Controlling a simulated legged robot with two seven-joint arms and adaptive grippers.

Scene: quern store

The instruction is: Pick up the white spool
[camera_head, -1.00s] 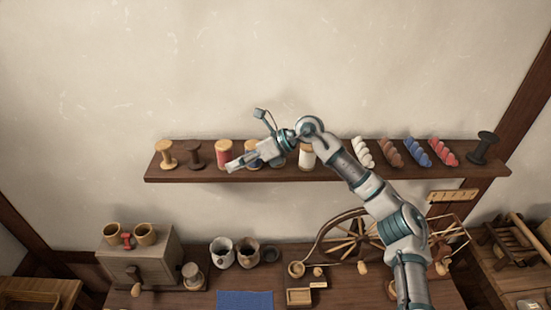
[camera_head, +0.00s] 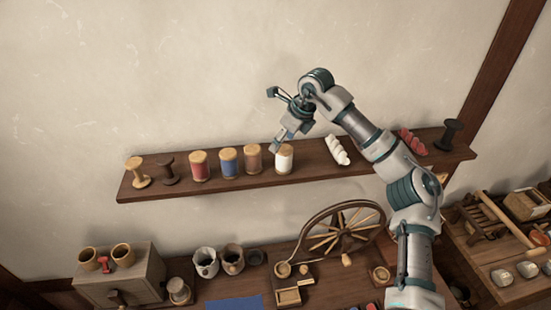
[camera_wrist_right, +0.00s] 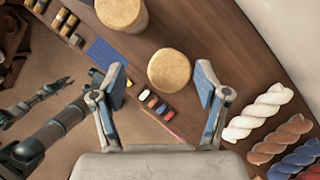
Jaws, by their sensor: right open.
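The white spool (camera_head: 285,160) stands upright on the wall shelf, right of the brown spool. In the right wrist view its round wooden top (camera_wrist_right: 170,69) shows between the fingertips; its white body is hidden there. My right gripper (camera_head: 277,120) is open and empty in front of and above the shelf near this spool. In the wrist view both fingers of the right gripper (camera_wrist_right: 161,82) stand wide apart, with the spool top between and seemingly beyond them. A dark arm, seemingly my left one, ends in a small gripper (camera_wrist_right: 42,97) at the left; its jaws are unclear.
The shelf (camera_head: 215,188) also holds brown (camera_head: 253,158), blue (camera_head: 228,162) and red spools (camera_head: 199,166), with bare wooden ones further left. A white skein (camera_wrist_right: 255,112) lies right of the white spool. Below stands a table with a spinning wheel (camera_head: 340,232).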

